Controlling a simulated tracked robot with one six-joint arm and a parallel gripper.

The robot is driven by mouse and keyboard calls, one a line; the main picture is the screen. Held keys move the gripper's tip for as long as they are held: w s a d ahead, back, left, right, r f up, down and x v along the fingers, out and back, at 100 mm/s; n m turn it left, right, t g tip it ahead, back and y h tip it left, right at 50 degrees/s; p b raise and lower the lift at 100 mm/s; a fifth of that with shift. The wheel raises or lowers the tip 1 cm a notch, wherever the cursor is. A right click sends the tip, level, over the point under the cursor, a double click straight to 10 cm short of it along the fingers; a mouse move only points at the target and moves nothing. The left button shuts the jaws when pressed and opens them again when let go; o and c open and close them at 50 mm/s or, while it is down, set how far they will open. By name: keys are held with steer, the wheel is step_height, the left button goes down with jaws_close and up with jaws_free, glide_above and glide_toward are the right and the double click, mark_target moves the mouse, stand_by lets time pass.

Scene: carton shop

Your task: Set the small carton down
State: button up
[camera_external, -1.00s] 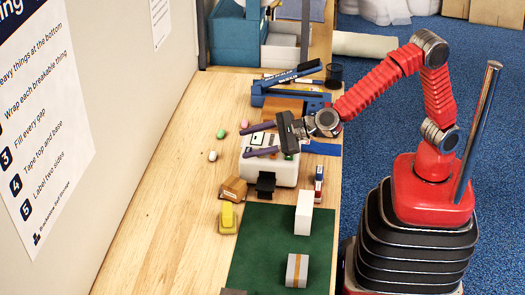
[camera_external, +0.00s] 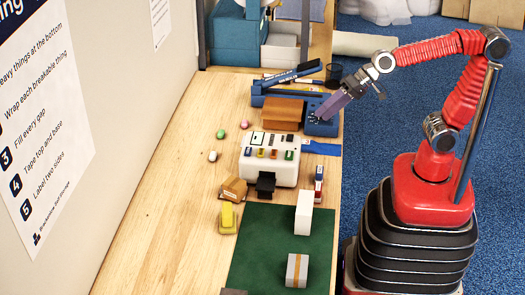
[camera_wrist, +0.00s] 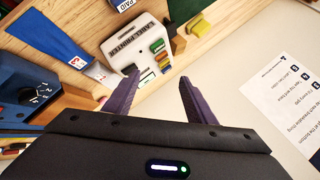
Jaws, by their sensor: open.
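A small brown carton (camera_external: 234,189) rests on the wooden bench, left of the green mat, at an angle. A grey carton with a tan tape band (camera_external: 297,270) stands on the mat. I cannot tell which of these is the task's small carton. My gripper (camera_external: 328,108) is open and empty, up by the blue device at the bench's right edge, well away from both cartons. In the wrist view its two purple fingers (camera_wrist: 157,80) are apart with nothing between them.
A white label printer (camera_external: 270,160) stands mid-bench; it also shows in the wrist view (camera_wrist: 125,46). A tall white box (camera_external: 304,212) stands on the green mat (camera_external: 262,240). A yellow object (camera_external: 228,218) lies nearby. The bench's left front is clear.

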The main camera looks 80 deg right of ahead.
steer(key=s+d+f+n+g+h, duration=0.1)
steer(key=s+d+f+n, duration=0.2)
steer(key=s+d, duration=0.3)
steer(key=s+d+f+n+g+h, duration=0.2)
steer(key=s+d, duration=0.4)
steer(key=s, duration=0.4)
steer(key=shift+f+n+h, duration=0.3)
steer(key=shift+f+n, duration=0.25)
steer(key=shift+n, duration=0.45)
steer(key=shift+a, duration=0.1)
stand_by(5.3)
